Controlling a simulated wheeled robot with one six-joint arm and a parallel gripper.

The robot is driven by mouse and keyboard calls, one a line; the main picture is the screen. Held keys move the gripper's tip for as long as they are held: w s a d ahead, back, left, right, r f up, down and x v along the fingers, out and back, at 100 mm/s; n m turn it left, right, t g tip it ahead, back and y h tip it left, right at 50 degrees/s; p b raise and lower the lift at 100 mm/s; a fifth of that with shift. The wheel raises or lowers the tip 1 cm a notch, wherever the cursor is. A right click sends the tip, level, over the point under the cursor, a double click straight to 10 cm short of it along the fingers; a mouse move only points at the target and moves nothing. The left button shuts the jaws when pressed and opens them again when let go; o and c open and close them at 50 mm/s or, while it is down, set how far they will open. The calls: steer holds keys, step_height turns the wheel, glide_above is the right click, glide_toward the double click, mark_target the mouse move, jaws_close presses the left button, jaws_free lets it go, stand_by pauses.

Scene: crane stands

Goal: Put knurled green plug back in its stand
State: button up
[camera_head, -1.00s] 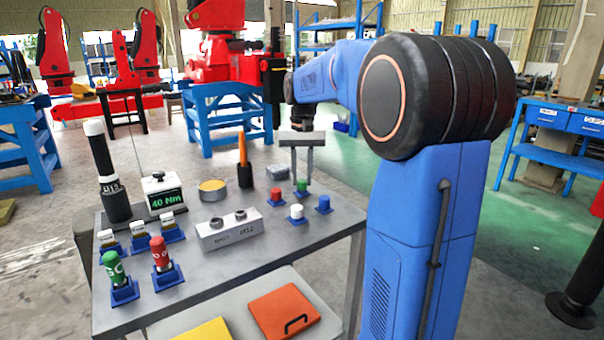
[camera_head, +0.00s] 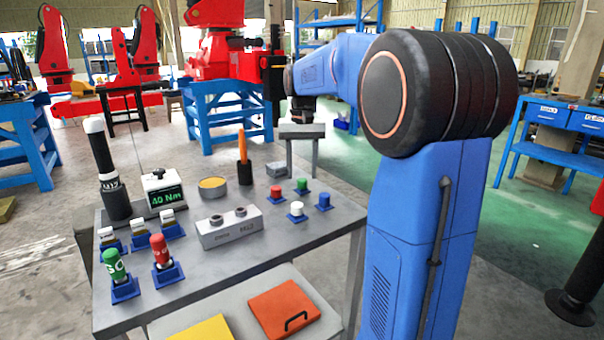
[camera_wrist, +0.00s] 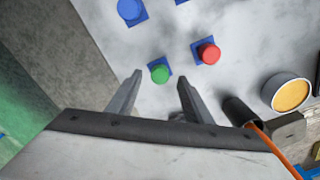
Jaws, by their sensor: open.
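The small green plug (camera_head: 302,184) stands upright in its blue stand (camera_head: 301,191) on the grey table, between the red and blue plugs. In the wrist view the green plug (camera_wrist: 160,74) shows from above, with a corner of its blue stand (camera_wrist: 151,66) beside it. My gripper (camera_head: 302,172) hangs above and behind the plug, its jaws apart. In the wrist view my gripper (camera_wrist: 160,77) has nothing between its fingers, and the plug appears beyond the gap. The knurling is too small to make out.
Close by stand a red plug (camera_head: 276,191), a white plug (camera_head: 296,208) and a blue plug (camera_head: 324,199) in blue stands. A grey block (camera_head: 276,169), an orange-handled tool in a black holder (camera_head: 245,175) and a yellow-topped tin (camera_head: 212,187) stand to the left.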

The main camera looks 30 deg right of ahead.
mark_target(302, 179)
steer(key=shift+r, duration=1.6)
steer(key=shift+r, duration=0.1)
step_height(302, 179, up, 17)
steer(key=s+a+f+n+t, duration=0.1)
steer(key=s+a+f, duration=0.4)
steer(key=s+f, duration=0.5)
steer(key=s+a+f+n+t, duration=0.2)
steer(key=s+a+f, duration=0.3)
steer(key=s+f, duration=0.5)
steer(key=s+a+f+n+t, duration=0.1)
steer(key=s+a+f+n, duration=0.2)
steer(key=s+f, duration=0.7)
step_height(302, 179, down, 2)
steer(key=a, duration=0.2)
steer(key=shift+s+a+t, duration=0.15)
steer(key=shift+a+t, duration=0.25)
